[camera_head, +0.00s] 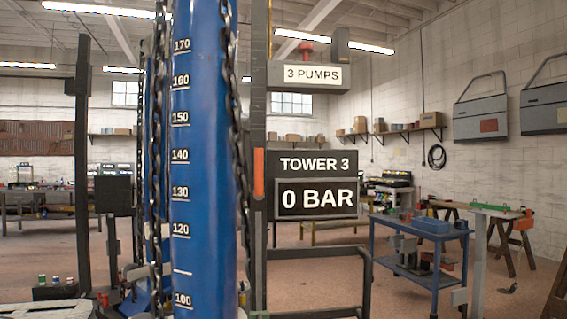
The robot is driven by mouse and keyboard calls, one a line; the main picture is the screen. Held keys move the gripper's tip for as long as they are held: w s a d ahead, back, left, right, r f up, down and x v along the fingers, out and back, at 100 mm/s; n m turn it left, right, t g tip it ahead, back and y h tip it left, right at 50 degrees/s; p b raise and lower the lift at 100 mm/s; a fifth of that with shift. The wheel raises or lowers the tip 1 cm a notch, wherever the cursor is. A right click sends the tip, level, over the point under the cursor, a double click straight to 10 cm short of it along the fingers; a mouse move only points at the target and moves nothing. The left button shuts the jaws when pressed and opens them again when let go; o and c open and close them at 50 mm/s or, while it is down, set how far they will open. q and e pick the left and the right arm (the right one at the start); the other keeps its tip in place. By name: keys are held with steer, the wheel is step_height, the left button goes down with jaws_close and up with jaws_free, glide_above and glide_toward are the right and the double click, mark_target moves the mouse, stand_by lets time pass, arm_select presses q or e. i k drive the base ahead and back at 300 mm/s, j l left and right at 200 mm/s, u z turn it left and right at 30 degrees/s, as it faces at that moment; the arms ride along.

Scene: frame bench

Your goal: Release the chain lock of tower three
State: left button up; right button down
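A blue tower (200,215) with a white number scale, from 100 up to 170, stands close in front of me, left of centre. A dark chain (236,110) hangs along its right side and another chain (156,150) along its left. A black sign (305,163) reads "TOWER 3", and a display (316,198) below it reads "0 BAR". An upright orange bar (259,174) sits on the dark post between the tower and the sign. I cannot tell which part is the chain lock. Neither of my grippers shows.
A grey box labelled "3 PUMPS" (312,75) with a red knob is at upper centre. A dark rail frame (362,268) stands right of the tower. A blue cart (425,262) with tools stands further right. Open floor (320,285) lies between.

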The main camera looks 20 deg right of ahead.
mark_target(258, 193)
steer(key=i+l, duration=0.7)
steer(key=l, duration=0.25)
steer(key=i+j+u, duration=0.05)
